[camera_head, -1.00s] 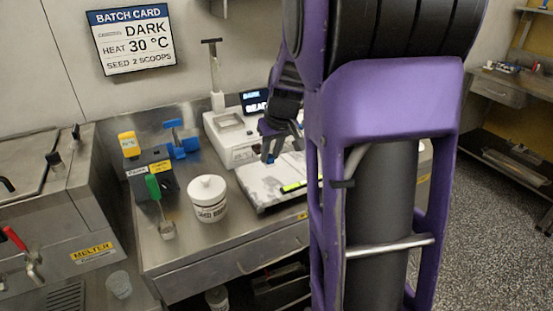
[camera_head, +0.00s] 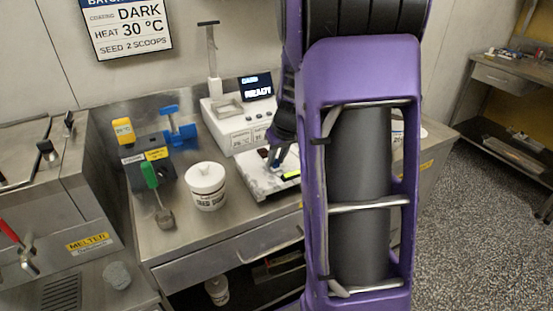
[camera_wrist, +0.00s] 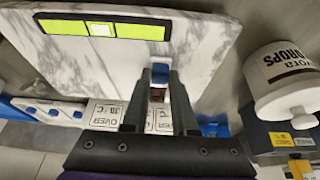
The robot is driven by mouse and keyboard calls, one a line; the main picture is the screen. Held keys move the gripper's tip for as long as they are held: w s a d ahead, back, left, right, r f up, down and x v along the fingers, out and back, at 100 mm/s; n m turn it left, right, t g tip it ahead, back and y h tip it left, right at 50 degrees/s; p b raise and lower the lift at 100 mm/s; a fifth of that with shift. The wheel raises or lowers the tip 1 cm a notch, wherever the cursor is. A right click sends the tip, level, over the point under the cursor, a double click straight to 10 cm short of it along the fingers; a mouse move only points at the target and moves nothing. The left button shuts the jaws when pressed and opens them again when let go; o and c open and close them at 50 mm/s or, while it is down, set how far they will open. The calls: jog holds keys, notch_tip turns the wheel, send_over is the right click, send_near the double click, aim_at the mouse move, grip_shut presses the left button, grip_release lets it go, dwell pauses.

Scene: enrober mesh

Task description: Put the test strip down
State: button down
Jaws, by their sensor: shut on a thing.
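My gripper (camera_head: 275,165) is low over the back part of the white marbled slab (camera_head: 252,181). In the wrist view, my gripper (camera_wrist: 160,72) has its fingers closed around a small piece with a blue end (camera_wrist: 160,73) and a brown part (camera_wrist: 156,96), which looks like the test strip. The fingers hide much of it. I cannot tell whether it touches the slab, whose marbled top also fills the upper wrist view (camera_wrist: 90,60). A dark brown patch shows beside the gripper in the head view.
A yellow-green bar (camera_wrist: 65,27) with a white square lies on the slab. The white seed tub (camera_head: 207,190) and a green-handled scoop (camera_head: 152,175) stand left of the slab. A machine with a display reading READY (camera_head: 257,86) stands behind. Bare steel lies in front of the tub.

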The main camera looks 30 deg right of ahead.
jog(key=shift+f, duration=0.1)
jog(key=c, duration=0.7)
grip_release()
jog(key=shift+r, duration=0.25)
jog(key=p+v, duration=0.1)
jog(key=v, duration=1)
jog(key=shift+s+r+p, duration=0.15)
jog(key=shift+r+p, duration=0.15)
jog(key=shift+r, duration=0.1)
